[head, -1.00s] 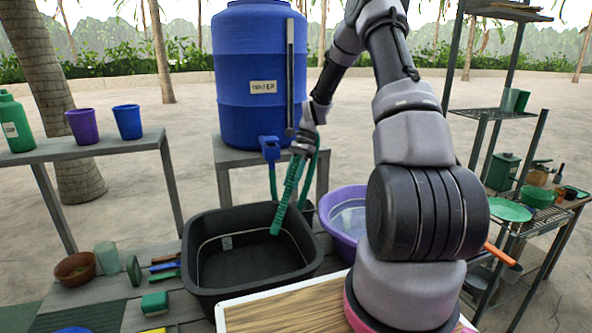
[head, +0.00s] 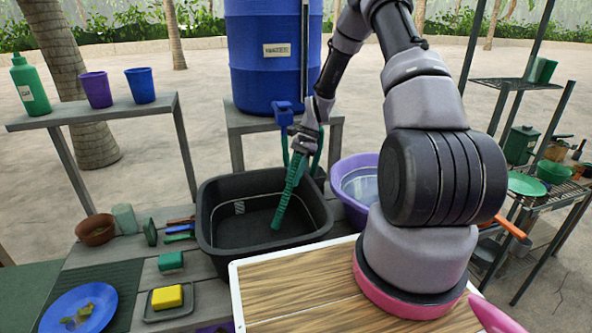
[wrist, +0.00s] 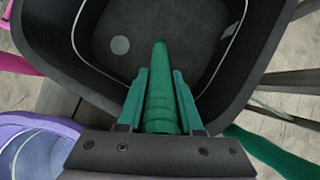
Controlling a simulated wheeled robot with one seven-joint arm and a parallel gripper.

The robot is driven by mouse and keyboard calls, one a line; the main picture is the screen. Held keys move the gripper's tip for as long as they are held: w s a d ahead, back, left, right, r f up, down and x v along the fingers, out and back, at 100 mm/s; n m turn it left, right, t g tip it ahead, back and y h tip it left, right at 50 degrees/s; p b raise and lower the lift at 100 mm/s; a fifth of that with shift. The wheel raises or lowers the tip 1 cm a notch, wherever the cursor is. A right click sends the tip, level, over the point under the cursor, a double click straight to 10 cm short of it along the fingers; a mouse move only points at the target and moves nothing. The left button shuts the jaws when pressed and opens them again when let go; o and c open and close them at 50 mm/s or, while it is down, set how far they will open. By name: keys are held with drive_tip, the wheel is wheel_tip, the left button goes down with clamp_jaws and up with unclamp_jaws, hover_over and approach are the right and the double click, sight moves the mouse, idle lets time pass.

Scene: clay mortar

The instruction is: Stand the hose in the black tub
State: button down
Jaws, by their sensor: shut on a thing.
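The green ribbed hose (head: 287,190) runs down from my gripper (head: 301,146), and its free end points down into the black tub (head: 216,246). My gripper is shut on the hose. In the wrist view the hose (wrist: 160,95) lies between the two green fingers of my gripper (wrist: 160,100), with the tub's dark floor (wrist: 185,40) beyond it. The hose's other part loops behind my gripper near the blue tap (head: 283,112). I cannot tell whether the hose end touches the tub floor.
A purple basin (head: 340,190) of water stands right of the tub. The blue water barrel (head: 262,60) is behind. A wooden board (head: 300,290) lies in front. Left are a sponge (head: 167,297), a green block (head: 171,261) and a blue plate (head: 78,310).

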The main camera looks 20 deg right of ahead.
drive_tip(key=shift+a+f, duration=0.1)
unclamp_jaws()
drive_tip(key=shift+s+a+r+v, duration=0.1)
drive_tip(key=shift+v, duration=1.7)
drive_tip(key=shift+s+a+r+v, duration=0.1)
drive_tip(key=shift+a+v, duration=0.05)
drive_tip(key=shift+v, duration=1.65)
drive_tip(key=shift+s+a+r+v, duration=0.1)
drive_tip(key=shift+v, duration=1.65)
